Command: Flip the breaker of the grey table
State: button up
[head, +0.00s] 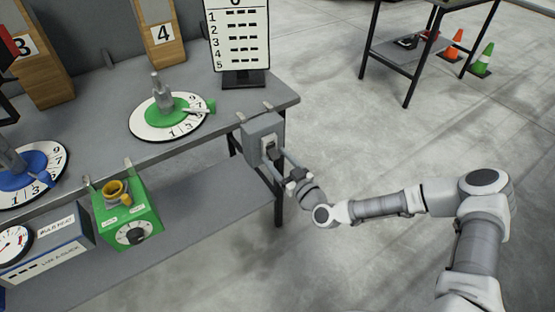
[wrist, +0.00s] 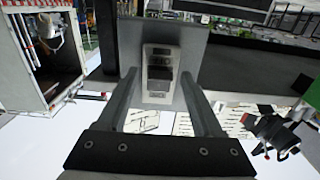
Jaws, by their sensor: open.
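The grey breaker box (head: 262,138) hangs at the right front edge of the grey table (head: 205,88). In the wrist view the breaker box (wrist: 195,45) is straight ahead, with a light switch plate and a dark switch (wrist: 160,72) in its middle. My gripper (head: 275,165) is in front of the box face in the head view. In the wrist view my gripper's two fingers (wrist: 163,90) are apart, one on each side of the switch plate. Nothing is held between them. I cannot tell whether the fingertips touch the box.
A green box (head: 127,215) with a dial and a yellow cup hangs along the table's front. A white dial disc with a green centre (head: 168,118) and a numbered board (head: 240,40) stand on the table. The floor to the right is clear up to another table and cones.

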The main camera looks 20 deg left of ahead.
aim_at(272, 151)
grip_shut()
dwell(0.3)
jog(key=shift+r+p, duration=0.2)
jog(key=shift+p, duration=0.15)
jog(key=r+g+h+p, duration=0.1)
jog(key=p, duration=0.3)
jog(key=shift+s+r+h+p, duration=0.1)
jog(key=shift+r+h+p, duration=0.15)
jog(key=shift+h+p, duration=0.05)
jog(key=r+g+h+p, duration=0.1)
jog(key=g+h+p, duration=0.1)
jog(key=p, duration=0.2)
jog(key=shift+a+r+g+h+p, duration=0.15)
jog(key=shift+r+g+h+p, duration=0.2)
jog(key=shift+g+h+p, duration=0.65)
jog(key=shift+w+a+r+g+h+p, duration=0.1)
jog(key=shift+w+r+g+h+p, duration=0.1)
jog(key=shift+g+h+p, duration=0.4)
jog(key=shift+w+a+r+g+h+p, duration=0.15)
jog(key=shift+g+h, duration=0.25)
jog(key=shift+h, duration=0.5)
jog(key=shift+d+f, duration=0.1)
